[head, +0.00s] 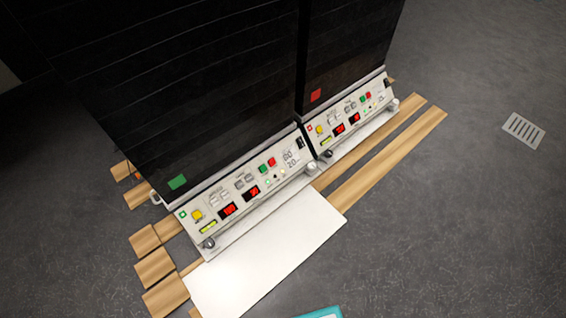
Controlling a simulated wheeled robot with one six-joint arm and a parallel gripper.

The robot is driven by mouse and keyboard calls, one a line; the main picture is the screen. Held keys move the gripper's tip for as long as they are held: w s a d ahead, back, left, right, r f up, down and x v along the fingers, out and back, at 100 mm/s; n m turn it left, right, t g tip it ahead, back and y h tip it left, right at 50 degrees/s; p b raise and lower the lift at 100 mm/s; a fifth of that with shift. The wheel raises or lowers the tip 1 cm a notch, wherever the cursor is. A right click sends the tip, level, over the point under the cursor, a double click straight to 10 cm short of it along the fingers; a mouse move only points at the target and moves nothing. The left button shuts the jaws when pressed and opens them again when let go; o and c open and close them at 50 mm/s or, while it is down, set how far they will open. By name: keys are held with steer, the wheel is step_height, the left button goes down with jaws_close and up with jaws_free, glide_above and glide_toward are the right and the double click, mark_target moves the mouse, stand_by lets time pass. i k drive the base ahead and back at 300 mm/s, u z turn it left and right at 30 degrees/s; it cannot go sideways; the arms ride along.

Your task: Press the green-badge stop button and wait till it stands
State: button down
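The left shaker is a tall black cabinet with a green badge (177,182) low on its front. Below is its pale control panel (222,193), tilted in the picture. On that panel a red button (271,161) sits just right of a green button (263,169). Two lit red displays, the left one (228,209) and the right one (252,192), are too small to read surely. My gripper is not in view. Whether the shaker is moving cannot be told from this one frame.
A right shaker with a red badge (316,95) stands close beside, with a similar panel and its own red button (368,96). A white board (265,255) and wooden slats (385,155) lie in front. A teal edge (325,312) shows at the bottom.

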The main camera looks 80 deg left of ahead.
mark_target(271, 162)
steer(key=k, duration=0.6)
steer(key=u, duration=1.15)
steer(key=i, duration=0.5)
